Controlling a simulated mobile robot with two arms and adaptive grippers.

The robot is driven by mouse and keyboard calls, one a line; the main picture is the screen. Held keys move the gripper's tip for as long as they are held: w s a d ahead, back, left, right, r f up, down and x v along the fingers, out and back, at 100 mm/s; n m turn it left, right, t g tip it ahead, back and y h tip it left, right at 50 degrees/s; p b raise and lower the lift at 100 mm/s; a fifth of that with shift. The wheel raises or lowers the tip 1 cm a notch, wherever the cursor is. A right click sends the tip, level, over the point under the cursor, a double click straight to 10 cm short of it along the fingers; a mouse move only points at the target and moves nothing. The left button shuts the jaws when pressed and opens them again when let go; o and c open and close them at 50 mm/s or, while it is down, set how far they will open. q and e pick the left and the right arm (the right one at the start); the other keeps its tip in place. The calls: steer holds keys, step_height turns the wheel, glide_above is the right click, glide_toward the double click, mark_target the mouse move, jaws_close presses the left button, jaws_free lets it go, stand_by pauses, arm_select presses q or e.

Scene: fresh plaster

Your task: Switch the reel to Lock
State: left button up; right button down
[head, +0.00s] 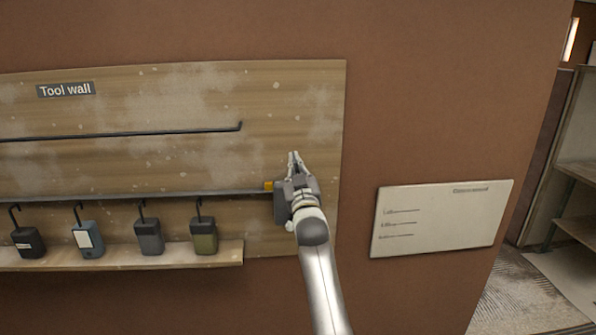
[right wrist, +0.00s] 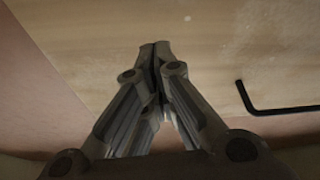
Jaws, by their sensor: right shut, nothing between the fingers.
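A small yellow-orange piece (head: 269,186) shows at the right end of the lower dark rail, just left of my right gripper. It may be part of the reel; my gripper and wrist cover that spot, so I cannot make out the reel or any Lock marking. My right gripper (head: 293,154) is in front of the right part of the tool board, fingers pointing up, shut and empty. In the right wrist view its fingertips (right wrist: 154,48) are together before bare wood. My left gripper is not in view.
The wooden tool board (head: 300,90) carries an upper black rail (head: 130,134) with an upturned end. Several hooked boxes, one of them green (head: 204,236), stand along a ledge (head: 130,259). A white sign (head: 440,220) hangs on the brown wall at right.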

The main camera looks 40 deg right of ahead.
steer(key=shift+w+d+f+p, duration=0.25)
steer(key=shift+f+p, duration=0.1)
steer(key=shift+f, duration=0.15)
steer(key=shift+w+d+f+p, duration=0.2)
steer(key=shift+d+f+p, duration=0.1)
steer(key=shift+f, duration=0.2)
steer(key=shift+s+d+f, duration=0.1)
steer(key=shift+s+f, duration=0.1)
steer(key=shift+f, duration=0.55)
steer(key=shift+f, duration=0.1)
